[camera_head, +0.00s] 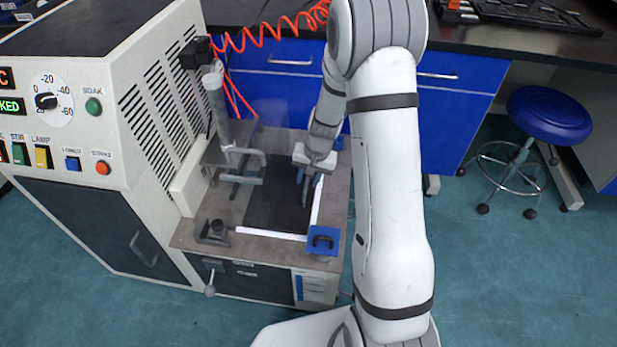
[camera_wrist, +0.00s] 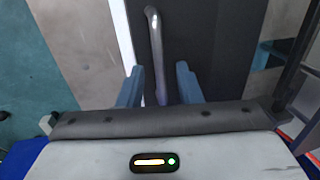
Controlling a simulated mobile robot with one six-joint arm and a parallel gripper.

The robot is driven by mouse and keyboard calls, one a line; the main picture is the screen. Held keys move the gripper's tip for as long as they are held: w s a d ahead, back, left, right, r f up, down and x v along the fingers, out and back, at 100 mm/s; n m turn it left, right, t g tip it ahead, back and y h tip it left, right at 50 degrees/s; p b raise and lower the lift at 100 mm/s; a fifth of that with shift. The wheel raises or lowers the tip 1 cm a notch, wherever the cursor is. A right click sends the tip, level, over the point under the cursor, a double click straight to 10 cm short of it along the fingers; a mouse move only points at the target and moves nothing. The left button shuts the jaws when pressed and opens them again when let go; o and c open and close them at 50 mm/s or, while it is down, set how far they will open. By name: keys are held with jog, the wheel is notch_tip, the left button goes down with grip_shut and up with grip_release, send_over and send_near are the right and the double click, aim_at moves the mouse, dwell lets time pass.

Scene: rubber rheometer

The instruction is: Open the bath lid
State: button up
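The bath lid is a dark flat panel (camera_head: 268,208) lying flat on top of the grey bath bench, with a white strip along its edges. It also fills the middle of the wrist view (camera_wrist: 215,40). My gripper (camera_head: 308,192) is over the lid's right side, pointing down. In the wrist view its two blue-grey fingers (camera_wrist: 160,70) are apart, with the handle's near end showing between them and a gap on both sides. Whether the fingertips reach down around the handle is unclear.
The tall cream control cabinet (camera_head: 150,110) stands left of the bath. A grey vertical post with arms (camera_head: 218,110) rises at the lid's back left. A blue block (camera_head: 323,241) sits at the front right corner. A blue stool (camera_head: 549,115) stands far right on open floor.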

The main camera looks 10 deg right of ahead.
grip_shut()
dwell(0.3)
